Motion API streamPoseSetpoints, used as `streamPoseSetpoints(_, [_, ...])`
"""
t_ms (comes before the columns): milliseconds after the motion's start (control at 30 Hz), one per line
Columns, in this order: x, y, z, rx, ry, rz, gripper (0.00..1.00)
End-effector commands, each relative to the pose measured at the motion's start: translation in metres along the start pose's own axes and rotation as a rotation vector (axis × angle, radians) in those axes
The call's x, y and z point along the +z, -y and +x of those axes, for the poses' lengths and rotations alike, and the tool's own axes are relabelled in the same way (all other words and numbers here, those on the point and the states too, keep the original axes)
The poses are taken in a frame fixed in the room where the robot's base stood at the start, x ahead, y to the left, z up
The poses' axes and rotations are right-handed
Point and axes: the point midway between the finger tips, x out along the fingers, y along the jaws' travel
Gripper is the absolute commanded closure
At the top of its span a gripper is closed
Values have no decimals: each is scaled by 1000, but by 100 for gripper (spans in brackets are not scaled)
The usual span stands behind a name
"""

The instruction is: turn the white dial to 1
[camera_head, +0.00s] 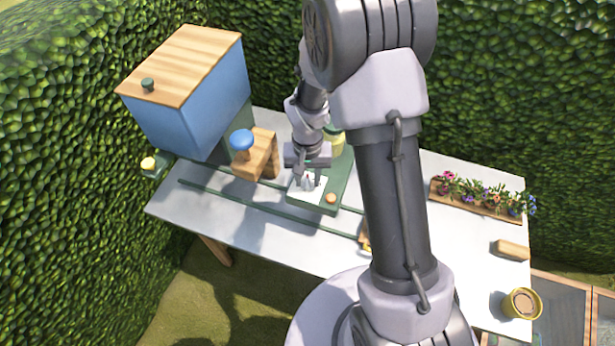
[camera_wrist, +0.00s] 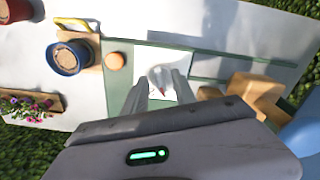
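The white dial (camera_head: 308,184) sits on a white plate on a green panel on the table. In the wrist view the dial (camera_wrist: 160,76) is pale and rounded, with a small red mark near its lower edge. My gripper (camera_head: 308,181) points down over it. In the wrist view my gripper's two fingers (camera_wrist: 161,84) stand on either side of the dial, with a small gap seeming to show between them and it. Numbers on the plate are too small to read.
An orange-tan knob (camera_head: 331,198) is beside the plate. A wooden block stand with a blue knob (camera_head: 241,140) and a large blue box (camera_head: 200,108) stand to the left. A flower planter (camera_head: 478,199) is at the right. A blue pot (camera_wrist: 67,57) shows in the wrist view.

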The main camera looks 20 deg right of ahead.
Motion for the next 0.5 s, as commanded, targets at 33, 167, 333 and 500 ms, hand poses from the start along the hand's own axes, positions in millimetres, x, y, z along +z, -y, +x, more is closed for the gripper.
streamPoseSetpoints(33, [0,0,0,0,0,0,67])
streamPoseSetpoints(167, [0,0,-3,0,0,0,67])
streamPoseSetpoints(333, [-1,0,-36,-1,-4,0,67])
streamPoseSetpoints(500, [-1,0,-94,-1,-6,-1,67])
